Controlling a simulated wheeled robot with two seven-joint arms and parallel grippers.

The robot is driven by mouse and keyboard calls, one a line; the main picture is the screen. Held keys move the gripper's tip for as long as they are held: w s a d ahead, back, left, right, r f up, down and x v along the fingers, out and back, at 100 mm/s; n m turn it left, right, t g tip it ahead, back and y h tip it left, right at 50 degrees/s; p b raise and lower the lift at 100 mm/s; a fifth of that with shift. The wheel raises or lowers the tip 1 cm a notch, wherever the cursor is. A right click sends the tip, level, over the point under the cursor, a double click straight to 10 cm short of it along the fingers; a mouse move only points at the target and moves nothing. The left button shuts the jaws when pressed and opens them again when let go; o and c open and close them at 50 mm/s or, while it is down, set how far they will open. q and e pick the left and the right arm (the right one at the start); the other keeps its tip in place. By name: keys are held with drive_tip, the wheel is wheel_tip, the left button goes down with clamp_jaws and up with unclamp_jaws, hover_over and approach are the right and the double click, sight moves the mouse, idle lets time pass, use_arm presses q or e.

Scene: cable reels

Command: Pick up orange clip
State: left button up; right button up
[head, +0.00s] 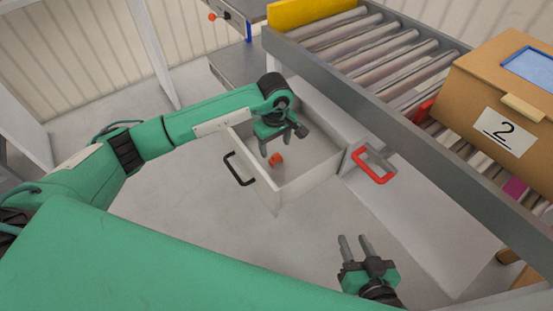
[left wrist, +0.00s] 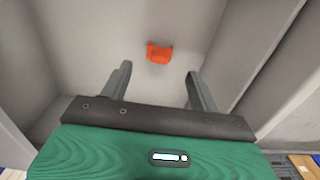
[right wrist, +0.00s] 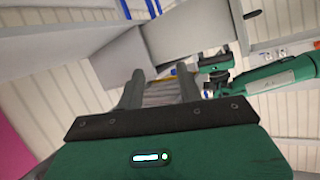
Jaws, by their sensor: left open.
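The orange clip (head: 276,160) lies on the floor of the open drawer (head: 262,186). In the left wrist view the clip (left wrist: 159,53) shows just beyond the fingertips, roughly centred between them. My left gripper (head: 275,148) is over the drawer, pointing down, open and empty, with the clip apart from its fingers. In the left wrist view both fingers of the left gripper (left wrist: 158,82) are spread wide. My right gripper (head: 356,245) is at the lower right of the head view, away from the drawer, with its fingers apart and nothing between them.
The drawer has a black handle (head: 239,169) on its front. A red handle (head: 373,165) is beside it at right. A roller conveyor (head: 385,60) runs above, carrying a box marked 2 (head: 500,105) and a yellow piece (head: 305,10). The floor in front is clear.

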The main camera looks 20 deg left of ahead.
sight(276, 155)
use_arm(q)
drive_tip(key=shift+f, duration=0.6)
wheel_tip(276, 155, down, 2)
drive_tip(key=shift+d+f+b, duration=0.15)
drive_tip(key=shift+f+b, duration=0.1)
drive_tip(key=shift+b, duration=0.15)
wheel_tip(276, 155, down, 2)
drive_tip(key=shift+f, duration=0.2)
drive_tip(key=c, duration=1)
use_arm(e)
drive_tip(key=shift+w+a+r+t+y, duration=0.15)
drive_tip(key=shift+w+r+t, duration=0.15)
drive_tip(key=shift+r+t, duration=0.25)
drive_tip(key=shift+w+a+r+t+y, duration=0.15)
drive_tip(key=shift+w+r+t, duration=0.15)
drive_tip(key=shift+r+t, duration=0.25)
use_arm(q)
drive_tip(key=shift+r, duration=0.1)
drive_tip(key=shift+c, duration=0.2)
